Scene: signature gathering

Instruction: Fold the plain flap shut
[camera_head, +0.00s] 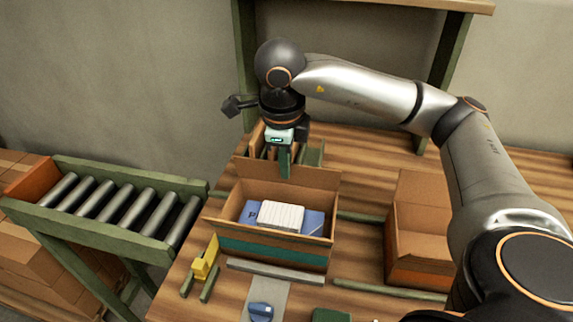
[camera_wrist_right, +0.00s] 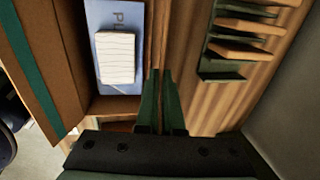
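An open cardboard box (camera_head: 229,212) stands in the middle of the bench. Inside lie a blue printed item (camera_head: 313,220) and a white lined pad (camera_head: 281,214), which also shows in the right wrist view (camera_wrist_right: 116,57). The plain flap (camera_head: 311,177) stands up along the box's far side. A flap with a green stripe (camera_head: 270,252) hangs on the near side. My left gripper is out of view.
A second open carton (camera_head: 420,272) stands to the right. A roller conveyor (camera_head: 118,210) is on the left. A yellow tape dispenser (camera_head: 204,260) and a blue-handled item (camera_head: 261,312) lie in front. A slotted rack (camera_wrist_right: 222,65) stands behind the box.

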